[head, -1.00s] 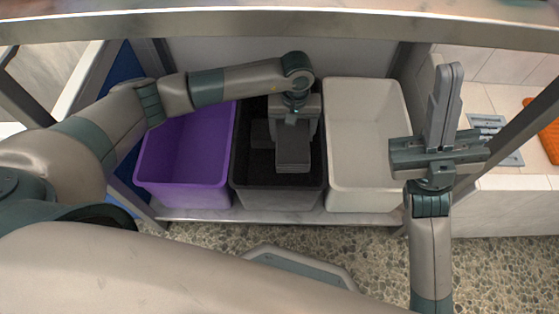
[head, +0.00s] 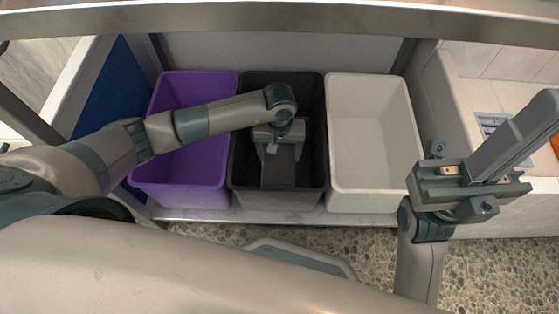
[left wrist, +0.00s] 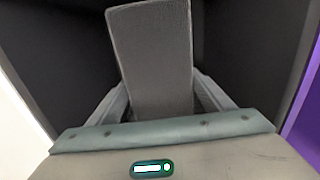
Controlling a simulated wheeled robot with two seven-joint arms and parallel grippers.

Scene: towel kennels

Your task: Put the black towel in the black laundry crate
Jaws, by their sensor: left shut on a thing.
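The black towel (left wrist: 152,60) is a dark grey folded strip between the fingers of my left gripper in the left wrist view. In the head view, my left gripper (head: 280,148) is down inside the black laundry crate (head: 278,201), shut on the towel (head: 282,172). The crate's dark walls surround the towel in the left wrist view. Whether the towel touches the crate floor I cannot tell. My right gripper (head: 512,138) is at the right of the head view, outside the crates, with its fingers together and nothing visible between them.
A purple crate (head: 180,195) stands left of the black one and a white crate (head: 375,200) stands right of it, all on a low shelf (head: 300,217). A metal bar (head: 280,18) crosses the top of the view. An orange thing shows at the right edge.

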